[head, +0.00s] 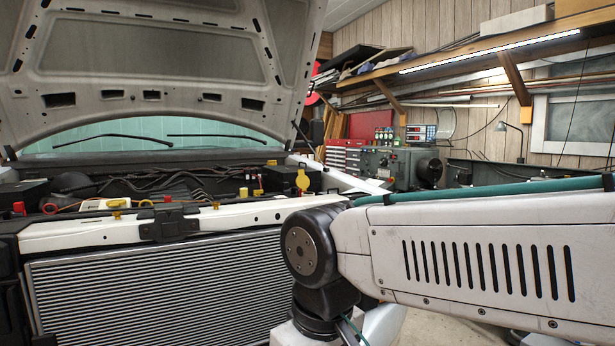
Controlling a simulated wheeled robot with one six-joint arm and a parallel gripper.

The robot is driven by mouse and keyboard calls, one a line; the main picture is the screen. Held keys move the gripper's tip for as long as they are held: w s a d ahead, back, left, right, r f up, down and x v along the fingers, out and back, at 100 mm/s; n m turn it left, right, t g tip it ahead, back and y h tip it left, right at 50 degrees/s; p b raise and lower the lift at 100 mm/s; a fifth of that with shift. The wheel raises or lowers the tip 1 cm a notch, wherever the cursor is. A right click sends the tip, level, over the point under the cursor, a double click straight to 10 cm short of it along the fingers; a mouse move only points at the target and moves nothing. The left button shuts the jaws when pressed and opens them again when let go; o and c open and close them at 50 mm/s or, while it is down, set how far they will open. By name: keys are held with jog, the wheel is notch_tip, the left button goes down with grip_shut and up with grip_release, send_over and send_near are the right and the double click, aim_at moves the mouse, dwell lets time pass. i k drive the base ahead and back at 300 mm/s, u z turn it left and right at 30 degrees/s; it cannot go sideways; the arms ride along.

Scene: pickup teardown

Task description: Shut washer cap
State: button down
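A yellow round cap (303,181) stands up on edge, its flat face toward me, at the right side of the engine bay. It appears to be the washer cap, tipped open over a black reservoir (290,172). The reservoir's opening is too small to make out. My arm crosses the right half of the picture and its elbow bends down in front of the truck's right front corner. My gripper is not in view.
The raised hood (150,55) hangs over the engine bay. A white crossmember (240,218) with a black latch (168,224) runs along the front above the radiator (160,290). Hoses and smaller yellow caps lie to the left. A workbench with a lathe (400,165) stands behind.

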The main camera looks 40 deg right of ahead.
aim_at(302, 182)
jog(key=u, duration=0.05)
jog(key=k, duration=0.2)
jog(key=z, duration=0.85)
